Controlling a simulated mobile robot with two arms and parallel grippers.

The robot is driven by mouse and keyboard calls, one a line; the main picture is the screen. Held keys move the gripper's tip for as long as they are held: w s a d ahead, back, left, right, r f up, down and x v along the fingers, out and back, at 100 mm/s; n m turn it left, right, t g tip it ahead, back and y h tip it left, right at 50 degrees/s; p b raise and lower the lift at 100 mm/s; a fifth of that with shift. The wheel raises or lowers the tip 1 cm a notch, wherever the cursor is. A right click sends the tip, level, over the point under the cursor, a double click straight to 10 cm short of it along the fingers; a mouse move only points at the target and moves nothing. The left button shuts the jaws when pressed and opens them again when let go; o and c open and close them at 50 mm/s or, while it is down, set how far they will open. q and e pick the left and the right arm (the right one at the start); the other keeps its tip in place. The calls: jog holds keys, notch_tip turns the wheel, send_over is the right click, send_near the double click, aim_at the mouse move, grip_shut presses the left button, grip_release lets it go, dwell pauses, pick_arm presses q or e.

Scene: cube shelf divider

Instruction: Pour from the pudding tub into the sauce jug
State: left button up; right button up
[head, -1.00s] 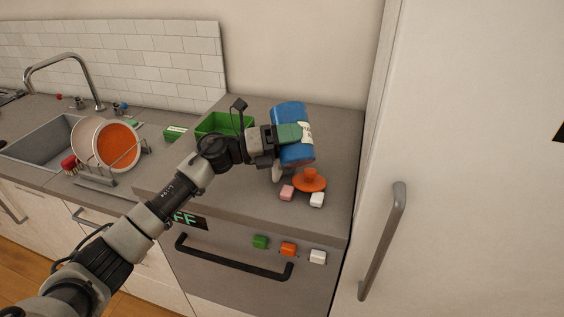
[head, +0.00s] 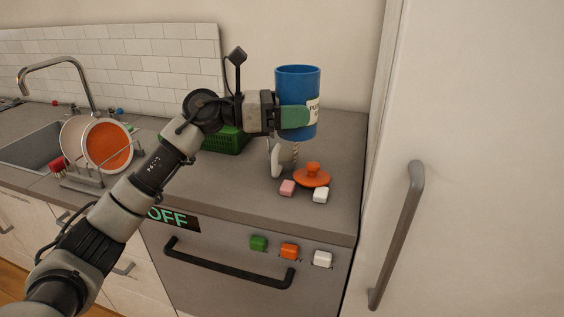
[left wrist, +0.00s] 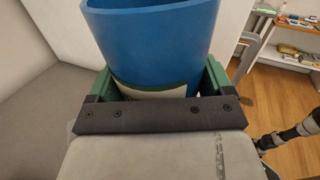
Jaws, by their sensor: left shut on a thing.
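The pudding tub (head: 298,84) is blue with a pale label and stands nearly upright in the air above the counter. My left gripper (head: 292,117) is shut on it, with green finger pads on its sides. In the left wrist view the tub (left wrist: 155,40) sits between both fingers (left wrist: 155,85); its contents cannot be seen. A white object (head: 275,158) stands on the counter just below the tub, partly hidden; it may be the sauce jug, but I cannot tell for sure.
An orange lid-like piece (head: 312,177), a pink block (head: 287,188) and a white block (head: 320,195) lie near the counter's front. A green basket (head: 228,141) stands behind my arm. A dish rack with plates (head: 107,146) is at left, a tall cabinet (head: 480,150) at right.

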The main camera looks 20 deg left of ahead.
pick_arm(q)
jog(key=shift+w+f+m, duration=0.1)
jog(key=shift+f+m, duration=0.2)
jog(key=shift+m, duration=0.1)
jog(key=shift+r, duration=0.2)
jog(key=shift+s+d+r, duration=0.1)
jog(key=shift+s+r, duration=0.2)
jog(key=s+d+r+p, duration=0.2)
jog(key=s+r+p, duration=0.1)
jog(key=s, duration=0.1)
jog(key=shift+s+d+r, duration=0.2)
jog(key=shift+s+d, duration=0.1)
jog(key=shift+s, duration=0.1)
pick_arm(e)
notch_tip(320, 180, up, 2)
jog(key=shift+r, duration=0.2)
